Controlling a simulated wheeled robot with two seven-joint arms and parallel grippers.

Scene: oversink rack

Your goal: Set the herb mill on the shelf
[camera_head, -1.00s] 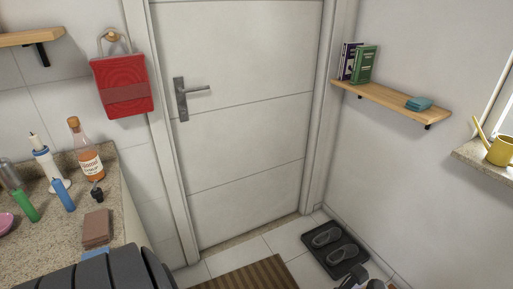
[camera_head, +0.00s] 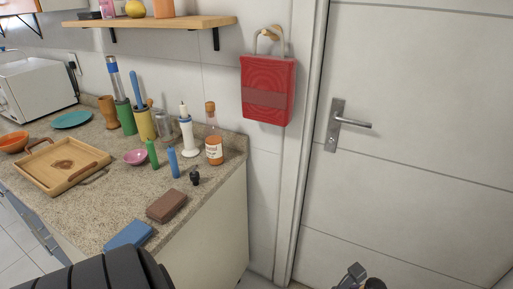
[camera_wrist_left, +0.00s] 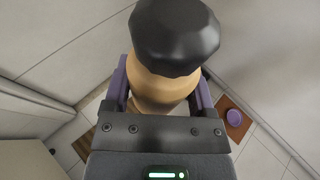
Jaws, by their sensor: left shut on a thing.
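In the left wrist view, my left gripper (camera_wrist_left: 160,88) is shut on the herb mill (camera_wrist_left: 176,40), which has a dark faceted cap and a pale wooden body. One purple finger shows on each side of the body; the mill's lower end is hidden behind the gripper housing. A wooden wall shelf (camera_head: 185,22) on black brackets is at the upper left of the head view, above the counter. My right gripper cannot be made out.
The shelf carries a lemon (camera_head: 135,9) and an orange item (camera_head: 163,8); its right end looks bare. The counter (camera_head: 110,205) below holds a syrup bottle (camera_head: 214,145), candles, a tray (camera_head: 50,183) and a brown block (camera_head: 166,206). A red holder (camera_head: 268,90) hangs beside the door (camera_head: 410,120).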

